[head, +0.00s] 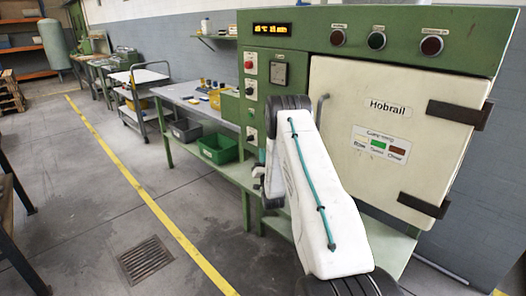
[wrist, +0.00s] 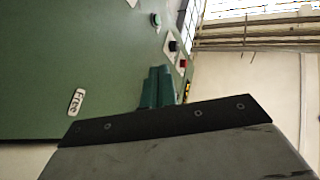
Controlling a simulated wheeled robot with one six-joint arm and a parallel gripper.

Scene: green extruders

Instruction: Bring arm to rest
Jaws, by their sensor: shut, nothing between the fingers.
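My arm, white with a teal cable, stands raised and bent in front of the green machine (head: 400,45) in the head view. My gripper shows in the wrist view (wrist: 158,88) as two teal fingers side by side, shut with nothing between them. In the head view the arm mostly hides the gripper; only a small dark and teal part shows left of the arm. In the wrist view the fingers point toward the machine's green panel (wrist: 70,60), apart from it as far as I can tell.
The machine's white door (head: 385,85) is closed behind my arm, with a handle (head: 321,112) close to it. A green workbench (head: 200,105) holding small items stands to the left, with a green bin (head: 218,149) beneath.

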